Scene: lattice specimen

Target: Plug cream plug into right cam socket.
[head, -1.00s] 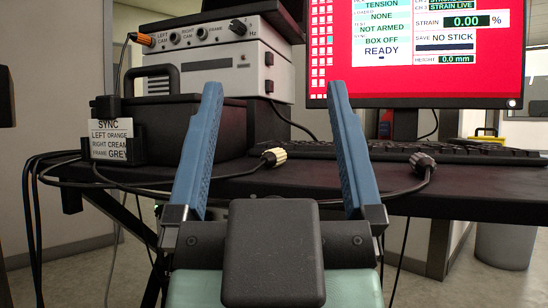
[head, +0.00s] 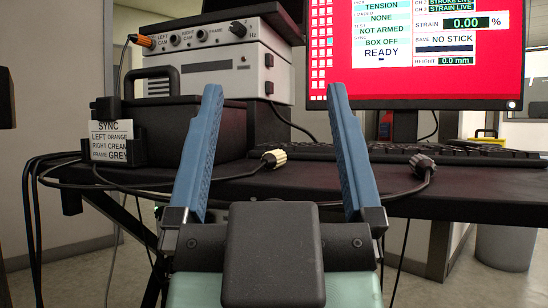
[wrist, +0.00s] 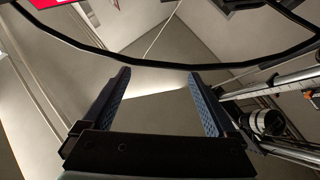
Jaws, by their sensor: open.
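The cream plug (head: 273,158) lies on the dark table near its front edge, its cable running off to the left. The sync box (head: 225,40) stands behind, with the right cam socket (head: 175,39) on its upper front, second from the left and empty. An orange plug (head: 142,40) sits in the left cam socket. My gripper (head: 274,92) is open and empty in front of the table; in the head view the cream plug shows between its blue fingers. The wrist view shows the open fingers (wrist: 163,72) with nothing between them; I cannot make out the cream plug there.
A grey plug (head: 423,162) lies at the table's front right. A black case (head: 190,125) with a sync label card (head: 112,140) stands at left. A keyboard (head: 460,157) and monitor (head: 415,50) stand at right. Several cables hang off the table's left edge.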

